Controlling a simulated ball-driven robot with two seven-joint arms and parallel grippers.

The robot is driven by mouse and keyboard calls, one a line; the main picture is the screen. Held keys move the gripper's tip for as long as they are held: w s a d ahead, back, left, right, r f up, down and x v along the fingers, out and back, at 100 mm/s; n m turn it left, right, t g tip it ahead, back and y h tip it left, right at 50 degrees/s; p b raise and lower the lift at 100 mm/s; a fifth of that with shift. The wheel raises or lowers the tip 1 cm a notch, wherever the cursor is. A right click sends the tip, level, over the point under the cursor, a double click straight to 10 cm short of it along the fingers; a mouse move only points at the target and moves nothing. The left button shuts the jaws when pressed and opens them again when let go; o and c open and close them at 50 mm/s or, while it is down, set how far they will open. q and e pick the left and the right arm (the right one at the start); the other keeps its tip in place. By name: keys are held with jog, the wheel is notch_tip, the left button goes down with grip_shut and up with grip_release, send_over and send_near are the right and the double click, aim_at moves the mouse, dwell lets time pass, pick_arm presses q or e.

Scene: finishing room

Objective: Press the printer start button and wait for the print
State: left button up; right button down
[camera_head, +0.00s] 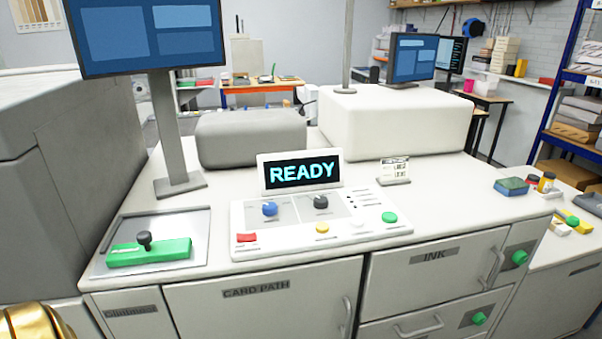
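The printer's control panel (320,240) sits on the white machine top in the middle of the view. Its display (301,172) reads READY in blue letters on black. A round green button (389,217) is at the panel's right end. A yellow button (322,228), a white button (357,222) and a red rectangular switch (247,238) are on the same panel. The button labels are too small to read. A gold rounded part, seemingly of my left arm, shows at the bottom left corner. No gripper fingers are in view, and nothing touches the panel.
A blue knob (270,209) and a black knob (321,202) sit on the panel. A green bar with a black knob (150,250) lies on a metal plate at left. A monitor (148,35) stands behind it. A small card stand (394,171) stands behind the panel's right side.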

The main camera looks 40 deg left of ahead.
pick_arm(q)
jog(key=shift+c, duration=0.3)
grip_shut()
dwell(1.7)
